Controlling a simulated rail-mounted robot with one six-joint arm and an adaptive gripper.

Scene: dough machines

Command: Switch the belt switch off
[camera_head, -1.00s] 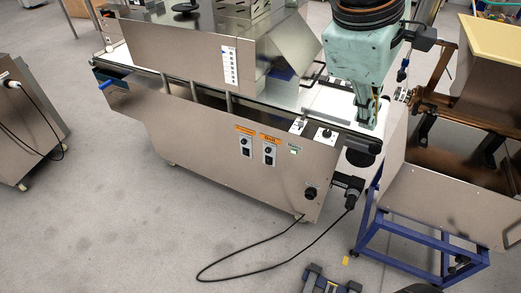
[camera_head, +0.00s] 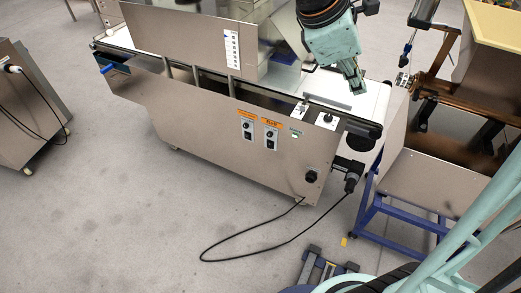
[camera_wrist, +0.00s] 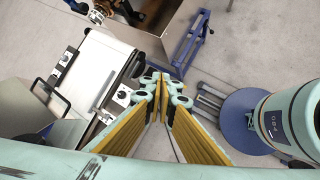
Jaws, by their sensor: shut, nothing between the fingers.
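The belt switch (camera_head: 270,138) is a dark knob on a small pale plate under an orange "Belt" label, on the front metal panel of the dough machine (camera_head: 215,145). Which way its knob points is too small to tell. A similar switch plate (camera_head: 247,131) with an orange label sits just left of it. My gripper (camera_head: 357,88) is shut and empty above the right end of the machine's white belt, up and right of the belt switch and well apart from it. In the wrist view my gripper (camera_wrist: 160,78) shows its closed yellow-lined fingers; I cannot make out the belt switch there.
Two white plates with dark knobs (camera_head: 326,120) lie on the machine's top edge. A blue-framed stand (camera_head: 400,230) is close on the right.

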